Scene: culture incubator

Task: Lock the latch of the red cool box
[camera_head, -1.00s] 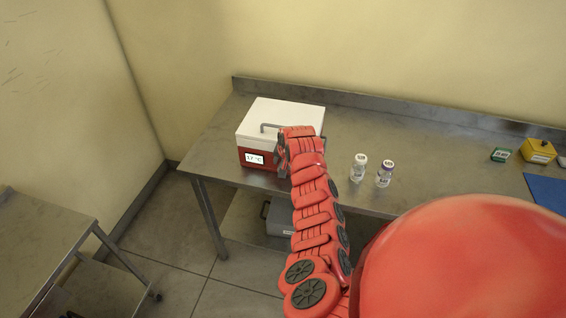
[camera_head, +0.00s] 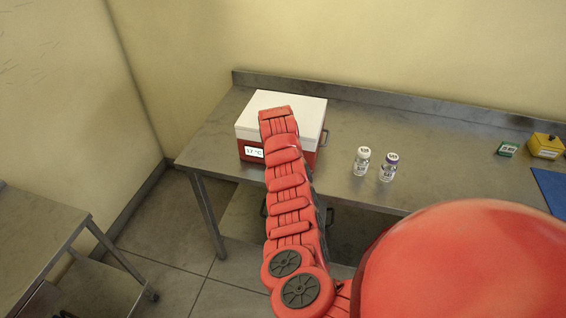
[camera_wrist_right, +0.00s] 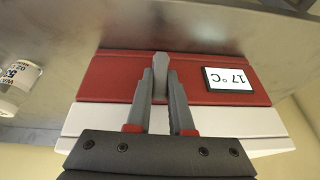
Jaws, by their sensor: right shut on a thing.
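The red cool box (camera_head: 308,160) stands on the steel table, its white lid (camera_head: 262,104) down on the red body. Its front display reads 17 °C. My right arm reaches over the front of the box in the head view and hides the latch and my right gripper there. In the right wrist view, upside down, the grey latch (camera_wrist_right: 160,62) is on the front of the red body, near the lid seam. My right gripper (camera_wrist_right: 160,76) is shut on this latch, one finger on each side. My left gripper is in neither view.
Two small vials (camera_head: 361,161) (camera_head: 388,167) stand right of the box on the steel table (camera_head: 420,140). Another table (camera_head: 35,240) stands at the lower left.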

